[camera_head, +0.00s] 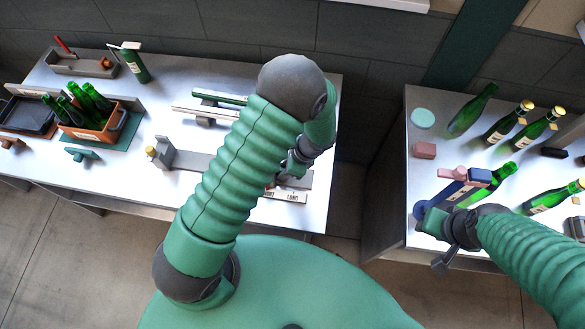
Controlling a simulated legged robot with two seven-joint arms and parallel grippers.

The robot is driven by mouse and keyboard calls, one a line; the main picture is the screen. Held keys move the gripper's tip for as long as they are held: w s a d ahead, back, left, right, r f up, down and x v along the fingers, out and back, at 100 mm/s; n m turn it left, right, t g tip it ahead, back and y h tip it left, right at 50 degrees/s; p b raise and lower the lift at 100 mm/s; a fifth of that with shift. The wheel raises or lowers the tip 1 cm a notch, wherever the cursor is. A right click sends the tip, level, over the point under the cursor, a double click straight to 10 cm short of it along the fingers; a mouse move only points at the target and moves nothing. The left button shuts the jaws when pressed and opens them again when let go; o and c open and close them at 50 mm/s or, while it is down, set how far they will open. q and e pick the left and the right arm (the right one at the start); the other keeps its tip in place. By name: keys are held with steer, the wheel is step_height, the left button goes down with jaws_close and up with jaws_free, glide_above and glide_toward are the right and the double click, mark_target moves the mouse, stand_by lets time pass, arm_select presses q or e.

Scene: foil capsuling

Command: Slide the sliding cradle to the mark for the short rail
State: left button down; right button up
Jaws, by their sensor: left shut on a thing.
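The grey rail (195,160) lies on the left table and passes behind my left arm. A label plate (287,196) at its right end reads LONG, with a partly covered word to its left. My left gripper (291,166) points down at the rail's right part, just above the plate. It is shut on the sliding cradle, mostly hidden by the gripper and arm; its exact place against the marks cannot be told. My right gripper (440,222) is at the right table's near left corner, beside a blue tool; its fingers are not clear.
A grey upright block (165,153) with a brass knob stands at the rail's left end. Racks with bars (208,110) lie behind. An orange crate (105,130) of green bottles stands left. Several bottles (471,112) crowd the right table (405,150). A floor gap separates the tables.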

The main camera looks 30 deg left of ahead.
arm_select(q)
steer(key=shift+w+r, duration=0.2)
steer(key=shift+w, duration=0.05)
steer(key=c, duration=1.5)
jaws_free()
steer(key=o, duration=0.4)
steer(key=shift+s+d+f, duration=0.1)
steer(key=shift+d, duration=0.05)
steer(key=shift+c, duration=0.2)
steer(key=b+v, duration=0.1)
steer(key=v, duration=1.6)
steer(key=shift+b, duration=0.3)
steer(key=shift+f, duration=0.1)
